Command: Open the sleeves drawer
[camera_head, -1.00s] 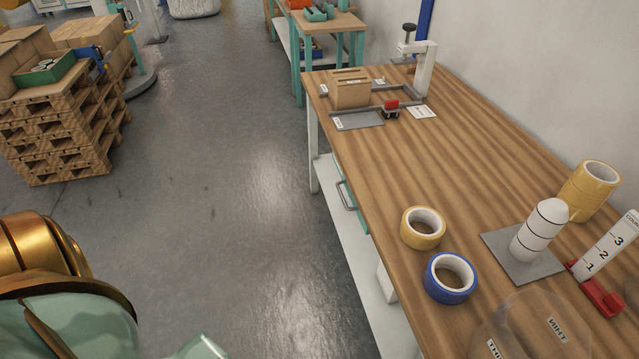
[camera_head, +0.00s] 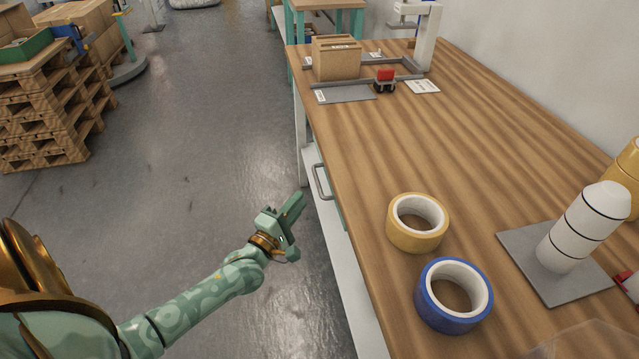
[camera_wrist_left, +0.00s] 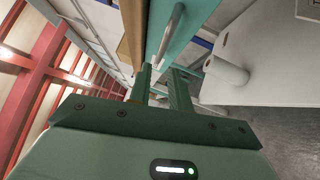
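The drawer is set under the tabletop on the table's left side. Its teal front (camera_head: 338,212) shows only as a narrow strip, and a grey bar handle (camera_head: 320,182) stands out from it. In the left wrist view the handle (camera_wrist_left: 168,35) lies ahead of the fingertips, in front of the teal drawer face (camera_wrist_left: 185,35). My left gripper (camera_head: 292,226) is open and empty, a little below and left of the handle in the head view, apart from it. In the left wrist view a gap shows between its fingers (camera_wrist_left: 161,75). No label is readable on the drawer. My right gripper is out of view.
The wooden tabletop (camera_head: 450,130) carries a yellow tape roll (camera_head: 398,232), a blue tape roll (camera_head: 426,306) and a white capped cylinder (camera_head: 585,228) on a grey plate. A cardboard box (camera_head: 336,62) stands at the far end.

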